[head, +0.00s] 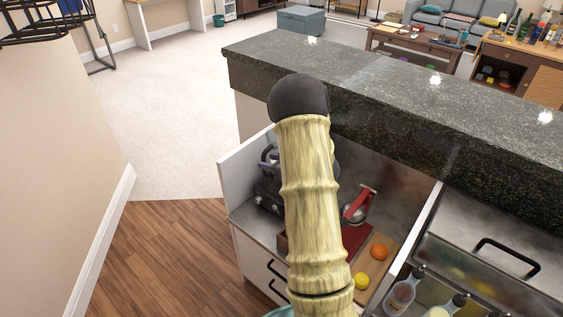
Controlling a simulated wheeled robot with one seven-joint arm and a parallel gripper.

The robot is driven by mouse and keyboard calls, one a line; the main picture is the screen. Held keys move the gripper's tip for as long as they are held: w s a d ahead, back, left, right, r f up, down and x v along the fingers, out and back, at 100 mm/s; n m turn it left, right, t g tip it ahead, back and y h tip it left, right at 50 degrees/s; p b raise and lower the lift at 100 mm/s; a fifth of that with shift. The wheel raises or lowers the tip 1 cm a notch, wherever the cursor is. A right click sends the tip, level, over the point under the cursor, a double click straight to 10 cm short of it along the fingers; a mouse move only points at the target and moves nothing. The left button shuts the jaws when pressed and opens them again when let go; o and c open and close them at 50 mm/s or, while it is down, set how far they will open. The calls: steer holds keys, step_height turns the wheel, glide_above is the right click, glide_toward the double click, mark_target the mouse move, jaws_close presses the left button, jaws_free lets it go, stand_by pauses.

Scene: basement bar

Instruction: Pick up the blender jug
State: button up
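I cannot make out the blender jug for certain. A dark appliance (268,190) with a purplish part on top stands in the open white-sided bay under the counter, partly hidden behind my pale ribbed arm. It may be a blender, but too little of it shows to tell. My arm rises through the middle of the view and ends in a black rounded joint in front of the counter edge. My gripper does not show.
A dark granite counter (400,100) runs above the bay. A red-handled metal tool (357,206), an orange (379,252) and a lemon (362,281) are right of my arm. Bottles (403,291) stand lower right. A wall (60,160) is left; the wooden floor (175,255) between is clear.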

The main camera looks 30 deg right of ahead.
mark_target(265, 159)
steer(key=shift+x, duration=1.85)
steer(key=shift+w+r, duration=0.1)
steer(key=shift+r, duration=0.05)
jaws_close()
